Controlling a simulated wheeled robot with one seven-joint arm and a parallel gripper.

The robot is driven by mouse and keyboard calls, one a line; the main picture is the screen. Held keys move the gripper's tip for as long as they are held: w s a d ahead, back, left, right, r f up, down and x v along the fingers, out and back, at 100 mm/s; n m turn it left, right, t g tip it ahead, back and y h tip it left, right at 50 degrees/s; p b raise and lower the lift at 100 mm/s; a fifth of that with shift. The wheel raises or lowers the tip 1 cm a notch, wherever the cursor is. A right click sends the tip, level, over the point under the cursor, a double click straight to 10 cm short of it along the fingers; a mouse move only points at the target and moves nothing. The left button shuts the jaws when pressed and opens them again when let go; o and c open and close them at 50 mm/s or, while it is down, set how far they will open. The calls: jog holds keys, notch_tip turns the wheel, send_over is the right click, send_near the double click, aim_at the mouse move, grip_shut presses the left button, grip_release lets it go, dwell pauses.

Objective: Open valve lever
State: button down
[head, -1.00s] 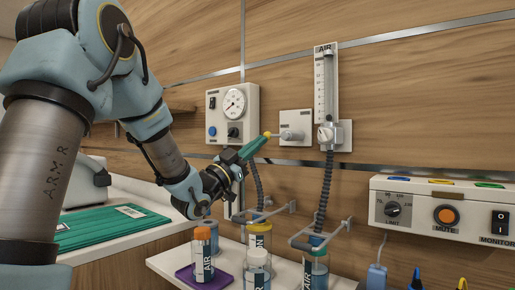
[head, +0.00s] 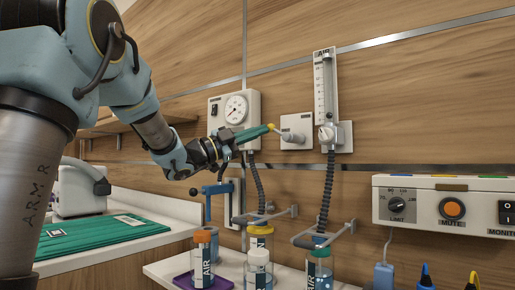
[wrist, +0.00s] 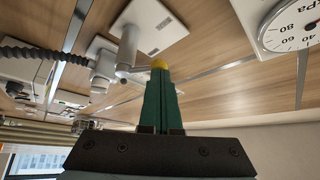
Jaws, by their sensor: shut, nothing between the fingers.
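The valve lever (head: 291,137) is a pale grey arm on a square white wall plate (head: 303,124). It points left and slightly up from its pivot, towards my fingertips. In the wrist view, the lever (wrist: 128,50) ends close to the yellow fingertip. My gripper (head: 269,127) has green fingers with a yellow tip. They are shut and empty, at the lever's free end. In the wrist view my gripper (wrist: 159,65) seems to meet the lever end, but I cannot tell whether they touch.
A flowmeter (head: 326,100) with a corrugated hose stands right of the plate. A pressure gauge box (head: 221,110) is at left. Bottles (head: 258,270) stand on a low shelf. A blue-handled lever (head: 216,189) sits below my wrist. A control panel (head: 445,205) is at right.

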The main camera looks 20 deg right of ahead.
jog(key=r+m+y, duration=0.1)
jog(key=m, duration=0.2)
jog(key=s+d+r+m+g+y, duration=0.1)
jog(key=m+y, duration=0.1)
jog(key=s+r+m+g+y, duration=0.1)
jog(key=r+m, duration=0.1)
jog(key=m, duration=0.1)
jog(key=shift+s+d+m+y, duration=0.2)
jog(key=shift+m+y, duration=0.1)
